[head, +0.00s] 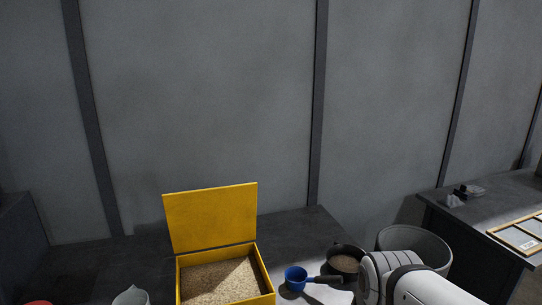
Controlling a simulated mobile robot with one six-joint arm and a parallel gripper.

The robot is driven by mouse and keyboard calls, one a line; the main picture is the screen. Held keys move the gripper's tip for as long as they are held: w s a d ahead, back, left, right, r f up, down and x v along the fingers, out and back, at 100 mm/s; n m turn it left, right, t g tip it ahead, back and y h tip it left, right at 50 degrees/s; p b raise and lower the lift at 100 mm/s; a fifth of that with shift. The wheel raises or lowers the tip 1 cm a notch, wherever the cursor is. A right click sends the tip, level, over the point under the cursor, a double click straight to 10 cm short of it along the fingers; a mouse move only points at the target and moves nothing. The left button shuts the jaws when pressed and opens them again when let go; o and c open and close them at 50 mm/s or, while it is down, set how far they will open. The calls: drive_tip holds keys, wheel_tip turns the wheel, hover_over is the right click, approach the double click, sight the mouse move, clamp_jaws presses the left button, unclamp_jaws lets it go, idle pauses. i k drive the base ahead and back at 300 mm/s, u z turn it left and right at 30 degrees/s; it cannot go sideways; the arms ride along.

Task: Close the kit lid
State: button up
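The kit is a yellow box (265,281) on the dark table, filled with tan granular material. Its yellow lid (211,217) stands open, raised nearly upright along the back edge of the box. Part of my white arm shows at the lower right, to the right of the box. My gripper's fingertips cannot be made out. The lower front of the box is cut off by the bottom of the picture.
A blue scoop (296,279) with a dark handle and a dark bowl of tan grains (344,263) lie right of the box. A grey bin (420,242) stands beyond. A pale jug (131,296) and a red object (39,303) are at lower left. A second table (480,213) is at right.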

sight(198, 219)
drive_tip(key=z, duration=0.2)
drive_tip(key=k, duration=0.6)
drive_tip(key=u, duration=0.95)
drive_tip(key=i, duration=1.2)
drive_tip(key=z, duration=0.15)
